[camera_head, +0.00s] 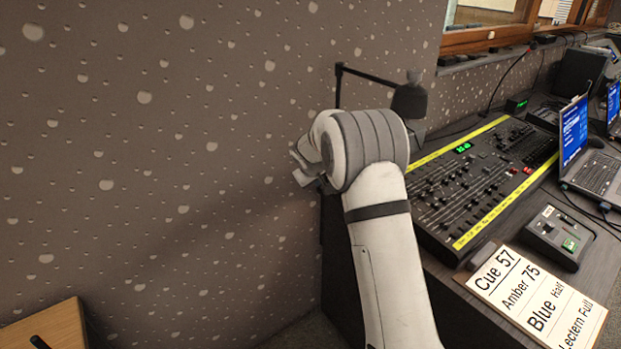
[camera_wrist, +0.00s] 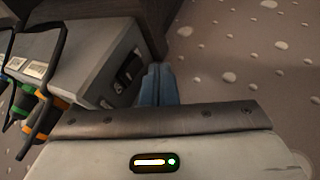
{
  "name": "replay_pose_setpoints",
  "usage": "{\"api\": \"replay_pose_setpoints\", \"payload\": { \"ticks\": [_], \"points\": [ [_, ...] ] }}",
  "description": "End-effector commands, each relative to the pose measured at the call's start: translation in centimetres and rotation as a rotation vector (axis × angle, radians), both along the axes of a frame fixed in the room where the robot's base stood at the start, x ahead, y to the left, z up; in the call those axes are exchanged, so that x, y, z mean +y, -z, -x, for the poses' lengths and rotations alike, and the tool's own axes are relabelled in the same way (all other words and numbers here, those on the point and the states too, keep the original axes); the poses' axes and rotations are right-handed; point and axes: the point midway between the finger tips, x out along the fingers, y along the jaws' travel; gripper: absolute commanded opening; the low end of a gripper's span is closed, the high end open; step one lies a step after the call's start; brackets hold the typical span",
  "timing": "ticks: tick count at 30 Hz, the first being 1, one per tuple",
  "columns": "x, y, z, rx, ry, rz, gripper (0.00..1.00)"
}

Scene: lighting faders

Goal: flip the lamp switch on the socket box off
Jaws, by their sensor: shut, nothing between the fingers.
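A grey box, which looks like the socket box (camera_wrist: 88,58), is at the upper left of the wrist view. A dark recessed panel (camera_wrist: 130,70) on its right end looks like the switch. The switch position is too small and dark to tell. My gripper (camera_wrist: 159,82) is shut and empty, its bluish fingers together just right of that panel. I cannot tell whether they touch it. In the head view my arm covers the spot, and the box and switch are hidden. A black lamp (camera_head: 410,98) on a thin arm shows behind my wrist.
Orange, green and blue plugs or cables (camera_wrist: 22,105) and black handle bars lie left of the box. The speckled wall (camera_wrist: 240,55) is on the right. In the head view, a fader desk (camera_head: 470,190), cue card (camera_head: 535,295) and laptop (camera_head: 590,160) are right of my arm.

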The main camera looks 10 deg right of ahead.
Motion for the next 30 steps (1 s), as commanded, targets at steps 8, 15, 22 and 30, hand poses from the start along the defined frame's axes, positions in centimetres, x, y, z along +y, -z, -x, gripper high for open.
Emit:
{"api": "replay_pose_setpoints", "payload": {
  "ticks": [8,15,22,30],
  "points": [
    [-1.6,0.2,-0.9,0.001,-0.001,0.000,0.00],
    [-1.6,0.2,-0.9,0.001,-0.001,0.000,0.00],
    [-2.4,0.6,-0.9,-0.006,0.008,0.013,0.00],
    [-2.0,0.2,-0.9,-0.005,0.004,0.012,0.00]
  ]
}}
